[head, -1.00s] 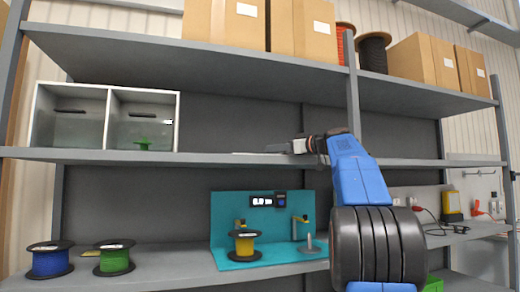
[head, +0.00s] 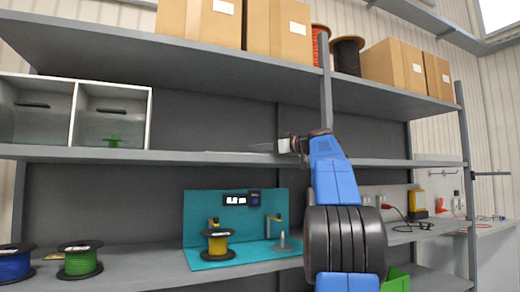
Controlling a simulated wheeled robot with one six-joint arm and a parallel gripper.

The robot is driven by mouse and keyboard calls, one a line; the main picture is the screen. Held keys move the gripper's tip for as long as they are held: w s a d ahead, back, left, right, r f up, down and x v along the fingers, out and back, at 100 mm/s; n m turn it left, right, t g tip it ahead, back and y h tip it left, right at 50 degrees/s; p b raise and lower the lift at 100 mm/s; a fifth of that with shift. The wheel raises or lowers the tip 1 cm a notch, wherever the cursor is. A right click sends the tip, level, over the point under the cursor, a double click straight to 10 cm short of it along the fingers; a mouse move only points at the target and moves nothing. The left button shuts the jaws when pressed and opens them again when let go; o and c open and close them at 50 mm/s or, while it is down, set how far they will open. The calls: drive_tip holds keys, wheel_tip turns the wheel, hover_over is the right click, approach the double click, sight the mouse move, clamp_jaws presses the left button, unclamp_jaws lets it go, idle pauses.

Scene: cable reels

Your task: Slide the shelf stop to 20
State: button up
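My gripper (head: 287,146) is at the middle shelf, near its front edge, at the end of my blue arm and pointing left. Its fingers are small and seen from the side, so I cannot tell whether they are open or shut, or whether they hold anything. A thin pale strip (head: 232,152) lies along the shelf edge left of the gripper; any marks on it are too small to read. I cannot make out the shelf stop; it may be hidden by the gripper or too small.
A white two-compartment box (head: 147,120) stands left on the middle shelf (head: 180,157). Below are a teal station (head: 195,235) with a yellow reel (head: 218,243), a green reel (head: 80,262) and a blue reel (head: 14,265). Cartons (head: 275,30) are on top. A shelf post (head: 326,85) stands behind my arm.

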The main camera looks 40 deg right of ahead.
drive_tip(key=shift+s, duration=0.1)
drive_tip(key=v, duration=1.7)
drive_tip(key=shift+s, duration=0.15)
